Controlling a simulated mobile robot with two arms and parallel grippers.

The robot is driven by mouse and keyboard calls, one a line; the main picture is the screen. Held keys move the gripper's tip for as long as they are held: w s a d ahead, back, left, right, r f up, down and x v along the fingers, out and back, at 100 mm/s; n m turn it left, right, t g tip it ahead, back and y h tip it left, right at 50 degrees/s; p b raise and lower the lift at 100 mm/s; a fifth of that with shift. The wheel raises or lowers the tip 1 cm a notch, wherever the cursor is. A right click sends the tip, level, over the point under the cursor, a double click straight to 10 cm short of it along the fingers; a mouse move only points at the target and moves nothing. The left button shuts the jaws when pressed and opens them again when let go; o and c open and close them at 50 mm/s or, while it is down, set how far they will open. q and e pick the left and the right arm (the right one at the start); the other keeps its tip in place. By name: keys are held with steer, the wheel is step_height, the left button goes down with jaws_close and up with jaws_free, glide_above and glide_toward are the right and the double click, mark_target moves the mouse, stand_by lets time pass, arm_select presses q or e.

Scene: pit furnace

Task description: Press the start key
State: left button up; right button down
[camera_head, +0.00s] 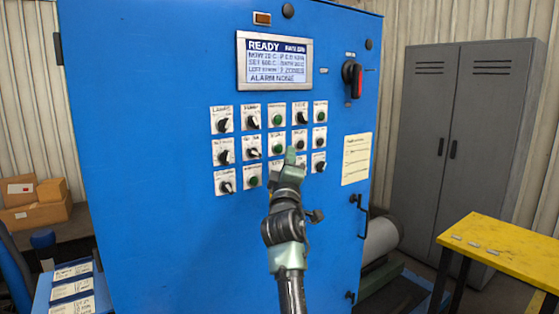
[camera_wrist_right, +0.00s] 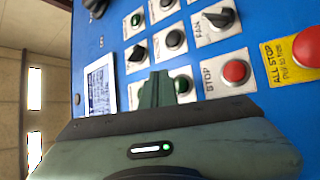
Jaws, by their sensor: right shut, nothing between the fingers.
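The start key's label cannot be read in either view. The blue cabinet (camera_head: 160,230) carries rows of small labelled keys and knobs. My right gripper (camera_head: 291,156) is shut and empty, its tip in front of the lower right part of these rows, hiding some controls. In the right wrist view the shut fingers (camera_wrist_right: 156,84) stand beside a green button (camera_wrist_right: 182,86) and partly cover its plate. Whether they touch the panel cannot be told. A red STOP button (camera_wrist_right: 235,73) sits to the right of it. My left gripper is not in view.
A READY display (camera_head: 275,61) is above the keys. A red ALL STOP button (camera_wrist_right: 307,46) shows in the wrist view. A yellow table (camera_head: 505,245) and grey locker (camera_head: 470,130) stand at right.

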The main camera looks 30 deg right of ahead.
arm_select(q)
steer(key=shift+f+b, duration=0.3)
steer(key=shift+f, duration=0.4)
arm_select(e)
steer(key=shift+w, duration=0.75)
arm_select(q)
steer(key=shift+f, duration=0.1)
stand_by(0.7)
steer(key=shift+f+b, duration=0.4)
steer(key=shift+b, duration=0.1)
arm_select(e)
steer(key=shift+w+a, duration=0.1)
steer(key=shift+w, duration=0.3)
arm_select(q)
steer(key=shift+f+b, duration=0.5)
arm_select(e)
steer(key=shift+w, duration=0.35)
steer(key=shift+r, duration=0.1)
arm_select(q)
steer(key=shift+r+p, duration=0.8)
arm_select(e)
steer(key=shift+s, duration=0.8)
